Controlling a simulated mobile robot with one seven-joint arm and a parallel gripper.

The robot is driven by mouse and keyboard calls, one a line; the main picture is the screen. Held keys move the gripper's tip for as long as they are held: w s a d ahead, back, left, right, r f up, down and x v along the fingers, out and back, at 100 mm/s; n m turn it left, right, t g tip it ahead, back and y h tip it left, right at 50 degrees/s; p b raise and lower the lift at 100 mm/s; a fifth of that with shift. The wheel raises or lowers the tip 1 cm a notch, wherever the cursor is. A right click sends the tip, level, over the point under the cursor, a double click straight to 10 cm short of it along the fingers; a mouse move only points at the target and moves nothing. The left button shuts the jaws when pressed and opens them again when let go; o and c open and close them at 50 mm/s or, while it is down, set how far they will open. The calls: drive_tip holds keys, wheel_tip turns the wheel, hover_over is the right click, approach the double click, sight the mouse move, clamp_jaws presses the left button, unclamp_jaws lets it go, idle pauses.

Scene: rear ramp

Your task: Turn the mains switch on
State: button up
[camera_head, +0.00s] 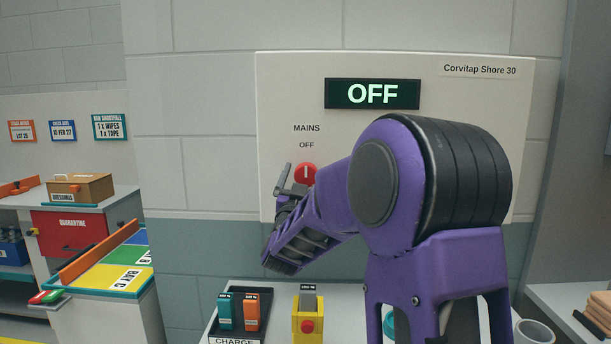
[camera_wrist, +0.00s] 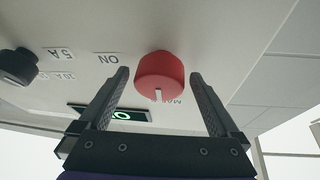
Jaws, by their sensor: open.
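The mains switch is a round red knob (camera_head: 306,172) on a pale wall panel (camera_head: 290,90). Its white mark stands upright under the word OFF, and the display (camera_head: 372,94) reads OFF. In the wrist view the red knob (camera_wrist: 158,70) shows between the two fingers of my open gripper (camera_wrist: 159,75), one finger on each side with a gap. An ON label (camera_wrist: 108,59) is beside the knob there. In the head view my gripper (camera_head: 292,184) is at the knob, and my arm hides the lower right of the panel.
A black knob (camera_wrist: 18,67) with ampere labels is on the same panel in the wrist view. Below the panel stand a charging stand with teal and orange units (camera_head: 238,312) and a yellow box with a red button (camera_head: 308,322). Coloured bays (camera_head: 115,272) lie at left.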

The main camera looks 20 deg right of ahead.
drive_tip(key=c, duration=1.4)
drive_tip(key=shift+o, duration=0.2)
